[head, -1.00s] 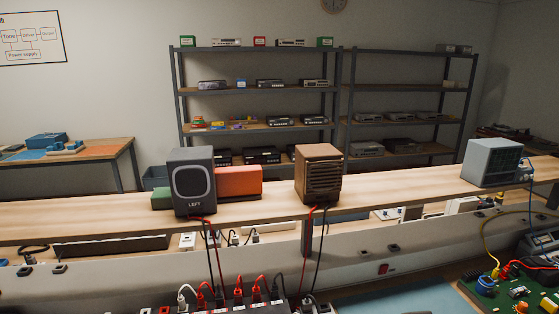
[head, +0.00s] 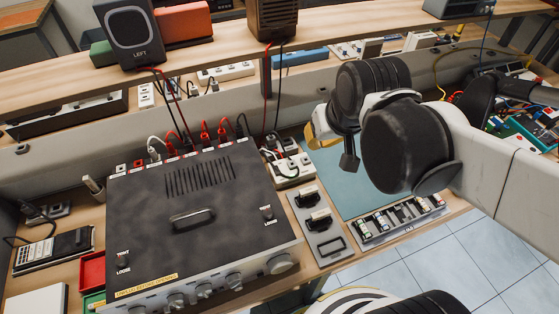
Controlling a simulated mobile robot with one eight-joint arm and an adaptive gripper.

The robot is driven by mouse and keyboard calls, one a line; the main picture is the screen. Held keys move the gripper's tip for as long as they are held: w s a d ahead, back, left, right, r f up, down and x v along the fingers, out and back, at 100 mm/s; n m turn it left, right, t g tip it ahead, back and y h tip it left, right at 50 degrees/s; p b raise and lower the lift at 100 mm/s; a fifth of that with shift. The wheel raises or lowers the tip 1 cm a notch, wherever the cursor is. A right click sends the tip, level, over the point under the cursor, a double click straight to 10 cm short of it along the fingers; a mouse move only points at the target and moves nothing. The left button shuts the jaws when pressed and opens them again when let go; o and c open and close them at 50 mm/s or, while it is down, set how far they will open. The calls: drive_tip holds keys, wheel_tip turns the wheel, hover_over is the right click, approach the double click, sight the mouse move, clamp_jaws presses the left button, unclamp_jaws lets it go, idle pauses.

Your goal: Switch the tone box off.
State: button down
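A large dark box (head: 150,190) stands on the bench in the head view, with vents, a top handle, front knobs and a yellow warning label. I cannot confirm that this is the tone box, nor read any switch position. My arm reaches in from the right. A dark end part of my gripper (head: 348,157) hangs above the blue mat, right of the box and apart from it; its fingers are not clearly shown.
Red and black cables run from the box's back edge up to the speakers (head: 135,35) on the shelf. A white power strip (head: 285,172), a grey panel with two dark blocks (head: 318,222) and a parts tray (head: 398,220) lie to its right. A red bin (head: 92,272) stands left.

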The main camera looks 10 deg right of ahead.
sight(279, 169)
drive_tip(key=w+a+f+n+g, duration=0.1)
drive_tip(key=w+a+f+g, duration=0.1)
drive_tip(key=w+a+f, duration=0.4)
drive_tip(key=w+f+p, duration=0.1)
drive_tip(key=w, duration=0.2)
drive_tip(key=shift+a+f+n+g, duration=0.3)
drive_tip(key=shift+g, duration=0.1)
drive_tip(key=shift+w, duration=0.1)
drive_tip(key=b+x, duration=0.2)
drive_tip(key=x, duration=0.2)
drive_tip(key=b+x, duration=0.1)
drive_tip(key=x, duration=0.3)
drive_tip(key=b+x, duration=0.2)
drive_tip(key=x, duration=0.2)
drive_tip(key=shift+s+f+b, duration=0.25)
drive_tip(key=shift+s+b, duration=0.05)
drive_tip(key=shift+s+f+b, duration=0.15)
drive_tip(key=shift+f+b, duration=0.15)
drive_tip(key=shift+f, duration=0.45)
